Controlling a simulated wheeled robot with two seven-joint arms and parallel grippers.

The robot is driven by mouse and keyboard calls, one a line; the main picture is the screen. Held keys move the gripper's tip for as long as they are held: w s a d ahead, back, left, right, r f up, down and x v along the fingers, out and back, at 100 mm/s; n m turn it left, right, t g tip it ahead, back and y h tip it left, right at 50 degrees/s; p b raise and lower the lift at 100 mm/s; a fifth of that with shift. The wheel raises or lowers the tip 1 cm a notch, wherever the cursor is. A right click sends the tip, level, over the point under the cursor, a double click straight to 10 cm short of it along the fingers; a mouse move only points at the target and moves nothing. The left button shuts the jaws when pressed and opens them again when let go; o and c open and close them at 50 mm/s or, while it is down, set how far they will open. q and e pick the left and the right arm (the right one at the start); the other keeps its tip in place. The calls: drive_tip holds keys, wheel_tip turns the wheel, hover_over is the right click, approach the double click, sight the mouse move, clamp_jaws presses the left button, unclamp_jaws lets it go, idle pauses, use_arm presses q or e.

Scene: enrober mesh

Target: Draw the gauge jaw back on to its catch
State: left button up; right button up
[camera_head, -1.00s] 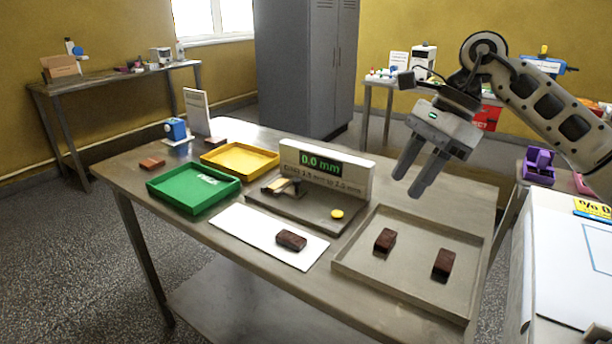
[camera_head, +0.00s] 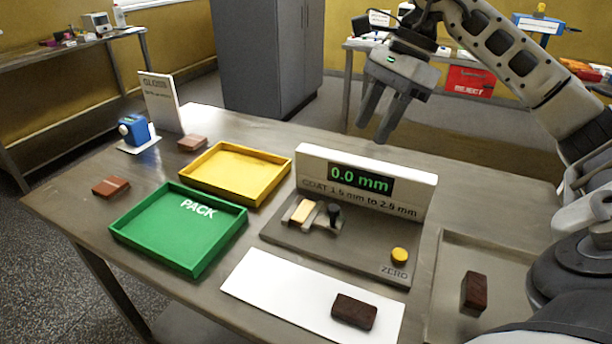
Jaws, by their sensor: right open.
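The gauge (camera_head: 350,247) is a grey base plate with an upright panel reading 0.0 mm on a green display (camera_head: 361,181). At the left of its base sits the small gauge jaw with a black knob (camera_head: 334,214), beside a tan block (camera_head: 303,211). I cannot make out the catch. A yellow ZERO button (camera_head: 399,256) is at the right of the base. My right gripper (camera_head: 374,130) is open and empty, fingers pointing down, above and apart from the gauge panel. My left gripper is not in view.
A dark chocolate bar (camera_head: 354,311) lies on a white mat (camera_head: 262,278) in front of the gauge. A green PACK tray (camera_head: 180,264) and a yellow tray (camera_head: 236,173) stand left. A grey tray (camera_head: 440,286) holding another bar (camera_head: 474,293) is right, partly behind my arm.

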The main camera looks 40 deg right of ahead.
sight(335, 207)
drive_tip(key=x, duration=1.5)
drive_tip(key=shift+s+a+f+b, duration=0.2)
drive_tip(key=shift+a+f+b, duration=0.05)
drive_tip(key=shift+b, duration=0.1)
